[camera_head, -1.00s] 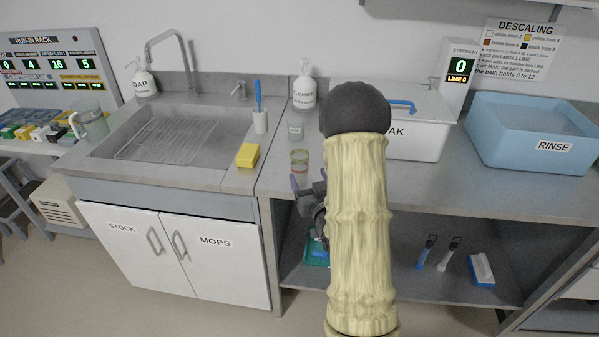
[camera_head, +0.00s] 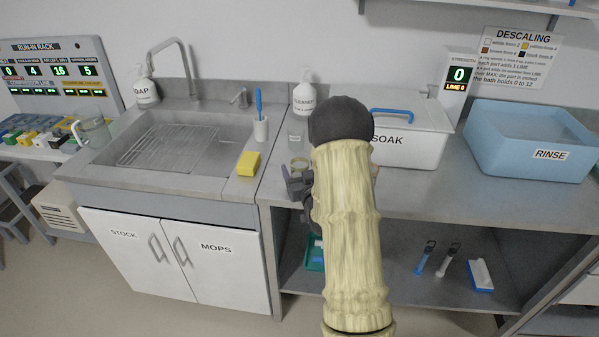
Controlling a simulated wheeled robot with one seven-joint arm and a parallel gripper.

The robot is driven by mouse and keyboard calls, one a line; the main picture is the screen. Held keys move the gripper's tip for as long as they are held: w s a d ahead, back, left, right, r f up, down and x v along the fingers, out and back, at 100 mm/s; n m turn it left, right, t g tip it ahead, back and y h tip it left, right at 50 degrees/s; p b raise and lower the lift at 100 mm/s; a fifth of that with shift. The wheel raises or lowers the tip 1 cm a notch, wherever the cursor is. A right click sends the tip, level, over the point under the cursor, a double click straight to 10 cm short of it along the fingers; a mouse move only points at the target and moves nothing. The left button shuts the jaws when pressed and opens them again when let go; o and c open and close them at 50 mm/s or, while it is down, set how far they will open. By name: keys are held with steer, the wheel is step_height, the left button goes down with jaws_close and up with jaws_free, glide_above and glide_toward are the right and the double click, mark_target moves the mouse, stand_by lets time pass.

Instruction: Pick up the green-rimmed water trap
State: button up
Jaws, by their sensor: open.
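A small clear jar with a yellowish-green rim (camera_head: 298,162) stands on the steel counter, right of the yellow sponge; it looks like the water trap. Its lower part is hidden behind my gripper. A second small clear jar (camera_head: 295,133) stands just behind it, its rim colour too small to tell. My gripper (camera_head: 294,178) is open, its dark fingers in front of the rimmed jar in the picture. I cannot tell whether the fingers touch the jar or stand around it. My arm hides part of the counter to the right.
A cleaner bottle (camera_head: 304,97) stands behind. The SOAK bath (camera_head: 425,147) and blue RINSE tub (camera_head: 500,150) are to the right.

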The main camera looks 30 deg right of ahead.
steer(key=shift+w, duration=0.4)
steer(key=c, duration=1.1)
